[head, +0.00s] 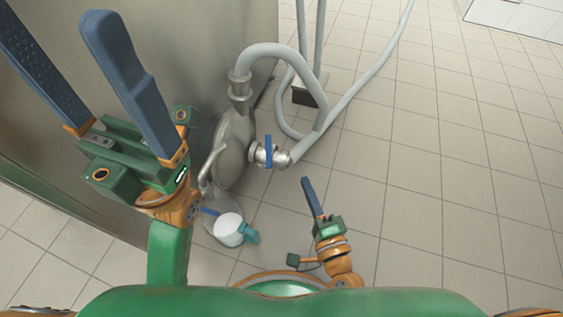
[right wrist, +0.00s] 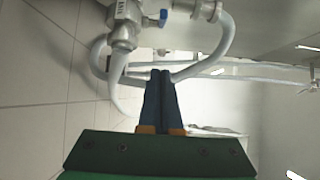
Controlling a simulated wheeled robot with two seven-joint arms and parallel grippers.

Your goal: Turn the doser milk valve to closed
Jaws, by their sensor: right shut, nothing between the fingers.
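The doser (head: 233,150) is a rounded steel body on the side of the grey cabinet. Its milk valve (head: 284,158) sits on a short pipe on its right, and the blue handle (head: 268,150) appears crosswise to that pipe. In the right wrist view the valve (right wrist: 125,25) is at the top, with the blue handle (right wrist: 162,18) to its right. My right gripper (head: 306,181) is shut and empty, below and right of the valve, apart from it; its fingers (right wrist: 161,74) show together in the wrist view. My left gripper (head: 55,15) is open and empty at the upper left.
A grey hose (head: 270,50) loops from the doser's top, and other hoses run near the valve. A white cup-like item (head: 229,228) with a teal part (head: 250,237) is below the doser. The tiled floor (head: 450,170) on the right is clear.

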